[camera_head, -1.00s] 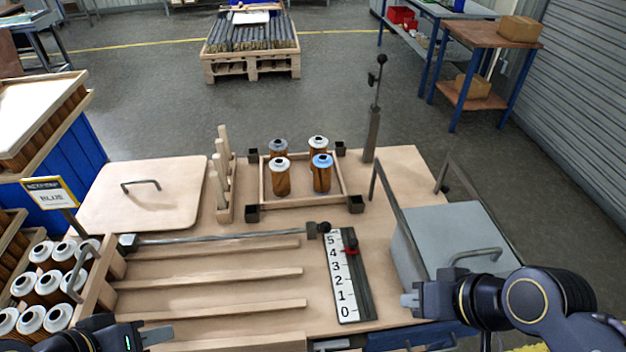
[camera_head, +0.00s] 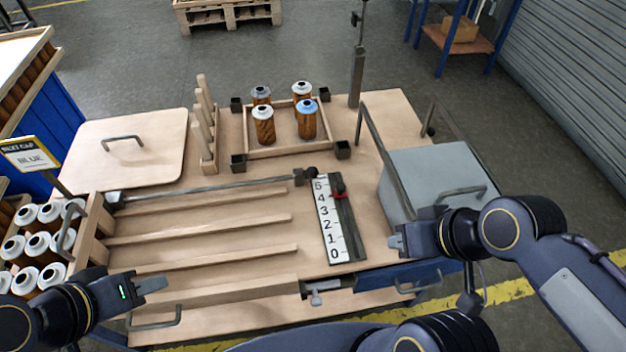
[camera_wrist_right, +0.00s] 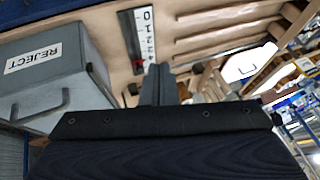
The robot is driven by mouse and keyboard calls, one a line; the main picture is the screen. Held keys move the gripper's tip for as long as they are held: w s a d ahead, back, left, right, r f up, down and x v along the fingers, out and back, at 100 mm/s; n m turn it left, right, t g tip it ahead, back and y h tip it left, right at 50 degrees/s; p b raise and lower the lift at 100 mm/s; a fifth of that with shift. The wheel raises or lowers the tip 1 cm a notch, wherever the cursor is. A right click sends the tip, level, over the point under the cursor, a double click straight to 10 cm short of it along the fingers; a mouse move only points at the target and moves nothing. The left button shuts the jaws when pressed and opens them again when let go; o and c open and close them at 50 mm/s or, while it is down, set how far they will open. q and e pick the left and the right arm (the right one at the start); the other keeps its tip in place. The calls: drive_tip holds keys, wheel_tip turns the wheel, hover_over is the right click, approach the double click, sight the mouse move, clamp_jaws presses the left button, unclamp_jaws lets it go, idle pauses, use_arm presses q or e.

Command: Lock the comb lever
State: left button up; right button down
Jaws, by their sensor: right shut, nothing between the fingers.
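A metal rod (camera_head: 215,186) lies along the back of the wooden lanes and ends in a dark knob (camera_head: 311,173) by the number scale (camera_head: 328,222). A small grey lever-like fitting (camera_head: 318,290) sits at the front right end of the lanes; I cannot tell which of these is the comb lever. My right gripper (camera_head: 397,242) is shut and empty, right of the scale and in front of the grey box; its fingers (camera_wrist_right: 158,85) also show in the right wrist view. My left gripper (camera_head: 152,284) is near the front left of the lanes, touching nothing visible; its opening is unclear.
The grey reject box (camera_head: 430,180) stands at the right, with a frame rail beside it. A wooden tray (camera_head: 290,148) holds several cartridges at the back. A tall post (camera_head: 357,75) stands behind. A flat lid with a handle (camera_head: 120,150) lies at the left, above white-topped cartridges (camera_head: 35,245).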

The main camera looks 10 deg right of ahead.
drive_tip(key=w+d+f+n+h+b, duration=0.1)
drive_tip(key=w+f+n+h+b, duration=0.2)
drive_tip(key=f+n+b, duration=0.45)
drive_tip(key=w+d+f+n+h+b, duration=0.1)
drive_tip(key=w+f+n+h+b, duration=0.15)
drive_tip(key=f+n+b, duration=0.5)
drive_tip(key=w+a+f+n+t+b, duration=0.1)
drive_tip(key=w+a+n+t+b, duration=0.3)
drive_tip(key=n, duration=0.5)
drive_tip(key=w+a+f+n+t+b, duration=0.1)
drive_tip(key=w+a+n+t+b, duration=0.3)
drive_tip(key=a+n, duration=0.5)
drive_tip(key=shift+a+n+t, duration=0.2)
drive_tip(key=shift+n+t, duration=0.2)
drive_tip(key=shift+t, duration=0.2)
drive_tip(key=b, duration=0.3)
approach(310, 173)
drive_tip(key=shift+w+d+f, duration=0.75)
drive_tip(key=shift+w+f, duration=1.6)
drive_tip(key=shift+w, duration=0.45)
